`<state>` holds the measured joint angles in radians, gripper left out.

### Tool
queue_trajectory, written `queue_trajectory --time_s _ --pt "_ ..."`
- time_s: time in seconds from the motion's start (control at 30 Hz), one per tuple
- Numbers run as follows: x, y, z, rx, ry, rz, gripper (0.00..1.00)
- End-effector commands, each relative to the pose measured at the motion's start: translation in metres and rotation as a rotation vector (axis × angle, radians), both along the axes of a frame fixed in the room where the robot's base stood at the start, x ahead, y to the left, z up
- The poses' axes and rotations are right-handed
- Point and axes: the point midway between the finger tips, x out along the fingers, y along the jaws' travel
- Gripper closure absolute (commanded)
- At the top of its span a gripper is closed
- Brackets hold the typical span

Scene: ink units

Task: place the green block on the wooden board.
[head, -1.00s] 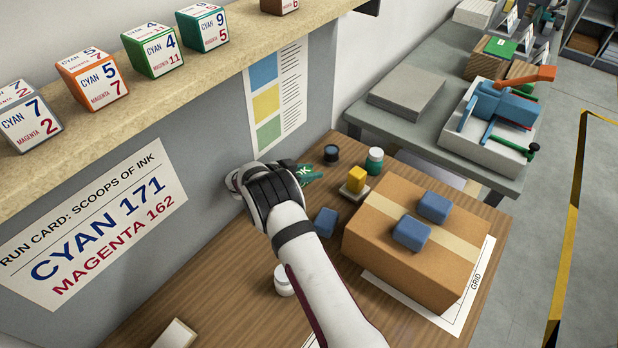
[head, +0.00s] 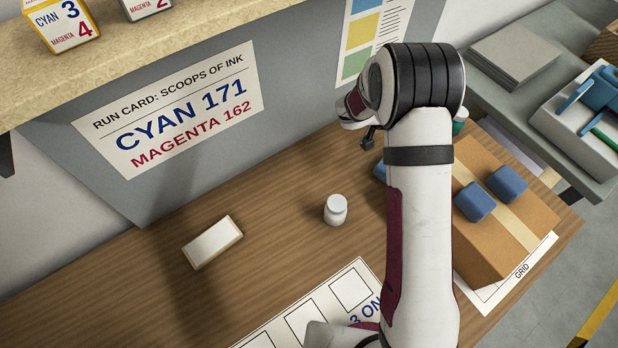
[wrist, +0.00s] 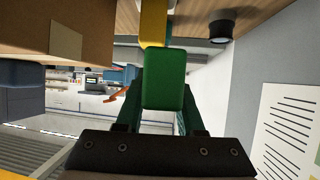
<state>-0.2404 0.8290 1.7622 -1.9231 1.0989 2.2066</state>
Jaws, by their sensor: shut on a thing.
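The green block (wrist: 165,80) shows in the wrist view, held between the two green fingers of my gripper (wrist: 163,92). My gripper is shut on it. A yellow block (wrist: 153,25) shows just beyond the green block in that view. In the head view my arm hides the fingers and the green block. I cannot pick out a separate wooden board for certain; the wood-grained tabletop (head: 285,215) fills the middle of the head view.
A cardboard box (head: 500,245) with two blue blocks (head: 475,202) on top stands right of my arm. A printed sheet (head: 300,318) is in front. The tabletop between them is clear.

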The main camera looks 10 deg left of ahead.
Motion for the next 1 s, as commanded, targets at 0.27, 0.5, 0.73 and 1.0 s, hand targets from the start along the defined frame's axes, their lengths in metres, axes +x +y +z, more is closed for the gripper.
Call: queue_trajectory --time_s 0.27,0.5,0.73,1.0 --pt "-0.047 0.136 0.004 0.000 0.005 0.271 1.00" --pt "-0.151 0.260 0.012 -0.002 0.004 0.627 1.00" --pt "-0.235 0.307 0.018 0.000 -0.001 0.873 1.00" --pt "-0.274 0.354 -0.009 -0.002 0.001 0.931 1.00"
